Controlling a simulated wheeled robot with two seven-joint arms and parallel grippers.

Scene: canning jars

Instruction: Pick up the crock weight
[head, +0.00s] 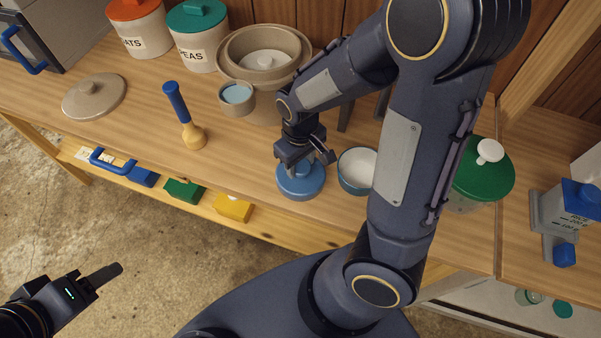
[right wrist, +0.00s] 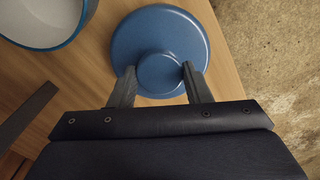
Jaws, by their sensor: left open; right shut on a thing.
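A blue round disc with a central knob (head: 300,182) lies on the wooden counter near its front edge. My right gripper (head: 304,160) is shut on its knob, one finger on each side; the disc also shows in the right wrist view (right wrist: 160,30). A beige crock (head: 236,72) stands at the back with a pale knobbed disc (head: 265,61) inside its mouth. I cannot tell from looks alone which disc is the crock weight. My left gripper (head: 98,282) is open and empty, low at the left, away from the counter.
A blue bowl with white inside (head: 358,168) stands just right of the blue disc. A wooden masher with blue handle (head: 186,118), a small cup (head: 237,98) and a beige lid (head: 95,96) are to the left. A green-lidded jar (head: 482,170) stands right.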

